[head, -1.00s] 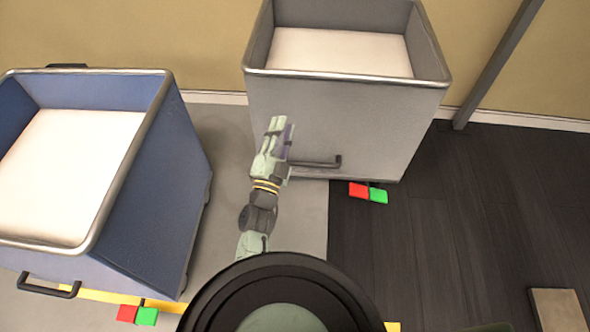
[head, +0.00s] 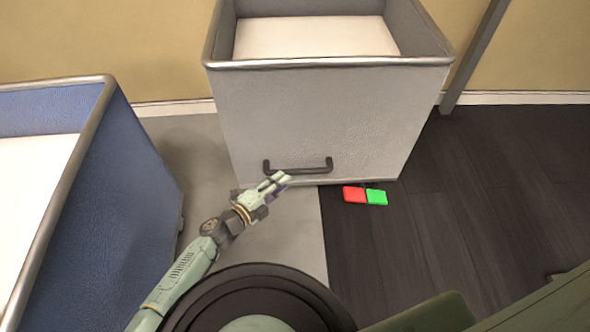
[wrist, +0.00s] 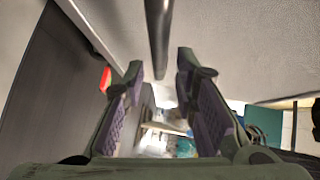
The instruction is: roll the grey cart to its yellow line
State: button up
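The grey cart (head: 320,115) stands against the back wall, partly on the light grey floor and partly on the dark floor. Its black handle (head: 298,170) is low on its near face. My gripper (head: 280,182) is just below the left part of this handle. In the wrist view my gripper (wrist: 160,72) is open, and the dark handle bar (wrist: 158,35) runs down between its fingertips, with gaps on both sides. A red pedal (head: 354,194) and a green pedal (head: 376,197) stick out under the cart's near edge. No yellow line shows now.
A blue cart (head: 120,190) stands at the left, cut off by the picture edge, with a gap of light floor (head: 190,140) between it and the grey cart. A dark post (head: 476,55) leans at the right. The dark floor (head: 480,200) at the right is clear.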

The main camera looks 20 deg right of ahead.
aim_at(293, 174)
jog(key=x, duration=0.7)
jog(key=shift+w+d+f, duration=0.1)
jog(key=shift+w+d, duration=0.1)
jog(key=shift+d, duration=0.15)
grip_shut()
dwell(0.3)
